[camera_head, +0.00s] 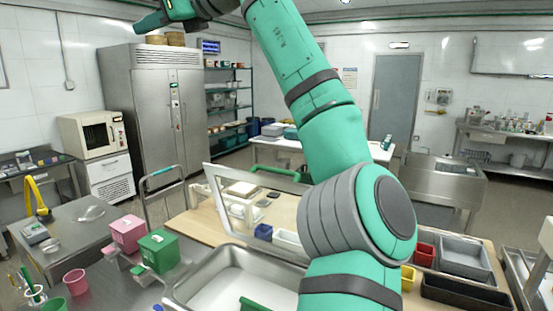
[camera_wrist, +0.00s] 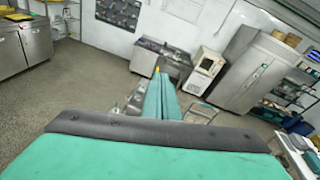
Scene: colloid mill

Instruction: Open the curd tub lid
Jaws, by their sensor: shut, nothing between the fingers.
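My gripper (camera_wrist: 158,75) shows in the wrist view as two long teal fingers pressed together, with nothing between them. In the head view my gripper (camera_head: 145,25) is high at the upper left, far above the tables and touching nothing. A steel tub (camera_head: 180,292) with white contents stands at the bottom centre of the head view; which container is the curd tub I cannot tell for certain. A lidded green box (camera_head: 158,251) and a lidded pink box (camera_head: 127,233) stand left of it; both look closed. My arm hides part of the middle.
A clear framed panel (camera_head: 222,200) stands upright behind the steel tub. A pink cup (camera_head: 75,281) and a pen holder (camera_head: 34,294) are at lower left. A tall steel fridge (camera_head: 150,110) stands behind. The air around my gripper is clear.

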